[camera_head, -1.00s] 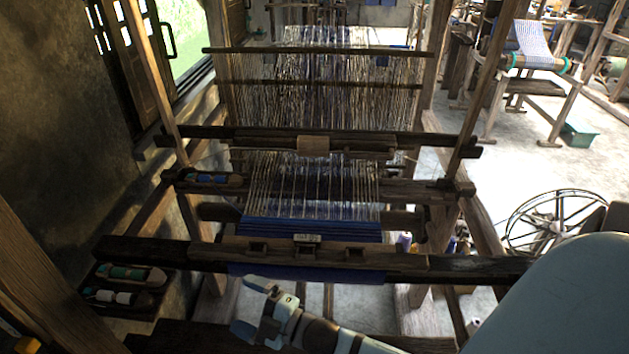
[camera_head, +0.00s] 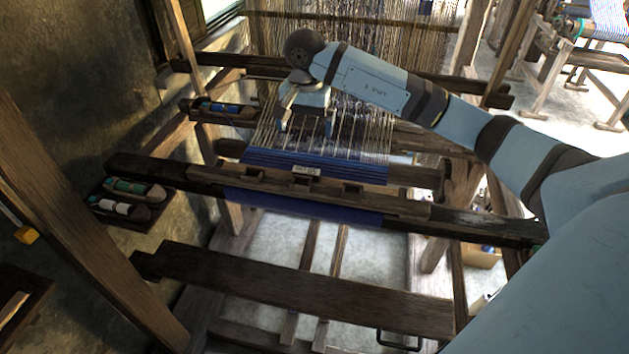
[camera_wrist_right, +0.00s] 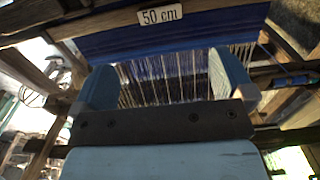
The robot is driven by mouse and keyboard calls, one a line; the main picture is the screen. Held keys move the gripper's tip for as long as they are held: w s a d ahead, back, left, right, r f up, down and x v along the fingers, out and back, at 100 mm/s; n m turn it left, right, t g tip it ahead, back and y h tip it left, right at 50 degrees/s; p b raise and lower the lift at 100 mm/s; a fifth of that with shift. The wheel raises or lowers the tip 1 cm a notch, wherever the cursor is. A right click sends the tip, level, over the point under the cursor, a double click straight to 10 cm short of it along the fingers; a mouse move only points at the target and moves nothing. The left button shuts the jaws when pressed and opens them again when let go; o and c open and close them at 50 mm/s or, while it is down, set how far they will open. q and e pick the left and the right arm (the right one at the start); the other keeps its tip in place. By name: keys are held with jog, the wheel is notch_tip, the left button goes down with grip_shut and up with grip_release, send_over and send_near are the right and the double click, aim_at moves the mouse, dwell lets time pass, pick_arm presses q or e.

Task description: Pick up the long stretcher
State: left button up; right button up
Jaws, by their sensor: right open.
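A long, notched wooden bar (camera_head: 255,182) lies along the front beam at the edge of the blue cloth (camera_head: 270,160). A small white label (camera_head: 306,172) sits near its middle and reads "50 cm" in the right wrist view (camera_wrist_right: 160,15). I take this bar for the long stretcher, but no other marking confirms it. My right gripper (camera_head: 306,128) is open, pointing down over the white warp threads just behind the cloth. Its two fingers (camera_wrist_right: 163,78) are spread with only threads and cloth seen between them. The bar is outside the fingers. My left gripper is not in view.
The dark front beam (camera_head: 480,225) crosses the loom. A wooden bench plank (camera_head: 290,287) lies in front. Trays with shuttles stand at the left (camera_head: 125,205) and behind (camera_head: 220,112). A slanting post (camera_head: 75,220) is near left. Warp threads fill the middle.

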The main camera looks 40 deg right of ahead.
jog(key=p, duration=0.1)
send_over(306, 169)
notch_tip(306, 169, down, 8)
jog(key=shift+d+f, duration=0.1)
jog(key=shift+d, duration=0.05)
notch_tip(306, 169, down, 4)
jog(key=shift+f+p, duration=0.15)
jog(key=shift+p, duration=0.6)
jog(key=shift+f, duration=0.5)
jog(key=c, duration=1)
